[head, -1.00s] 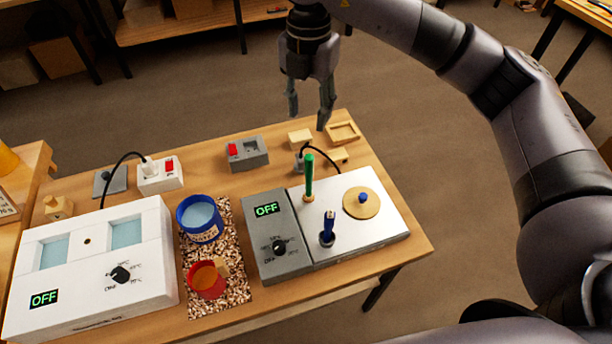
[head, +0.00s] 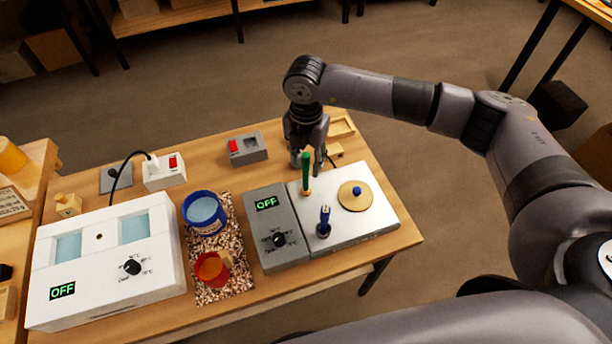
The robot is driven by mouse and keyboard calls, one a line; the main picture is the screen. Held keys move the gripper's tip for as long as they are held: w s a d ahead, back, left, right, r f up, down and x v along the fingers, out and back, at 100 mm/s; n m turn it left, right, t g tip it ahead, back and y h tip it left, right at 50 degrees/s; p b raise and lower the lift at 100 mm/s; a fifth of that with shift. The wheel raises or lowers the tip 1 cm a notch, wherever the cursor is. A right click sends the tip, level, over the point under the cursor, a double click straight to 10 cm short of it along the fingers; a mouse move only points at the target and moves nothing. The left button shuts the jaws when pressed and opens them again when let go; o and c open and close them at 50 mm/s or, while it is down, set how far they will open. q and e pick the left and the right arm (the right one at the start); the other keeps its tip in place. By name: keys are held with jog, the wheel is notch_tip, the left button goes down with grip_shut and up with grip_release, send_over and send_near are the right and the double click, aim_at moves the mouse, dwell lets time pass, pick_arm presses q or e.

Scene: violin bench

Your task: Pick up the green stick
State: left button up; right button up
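The green stick (head: 306,171) stands upright on the silver plate of the grey device with the OFF display, near its back left corner. My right gripper (head: 307,165) points down just behind the stick's top. Its two fingers are apart, one to each side of the stick as seen here. I cannot tell whether the stick is between them in depth, and no contact is clear. My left gripper is not in view.
On the silver plate (head: 366,218) stand a blue-handled tool (head: 324,222) and a round wooden disc (head: 355,195) with a blue knob. A blue pot (head: 204,213) and a red pot (head: 213,268) sit on a speckled mat. A white OFF unit (head: 101,254) is left.

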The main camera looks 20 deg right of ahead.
jog(key=shift+f, duration=0.2)
grip_shut()
dwell(0.4)
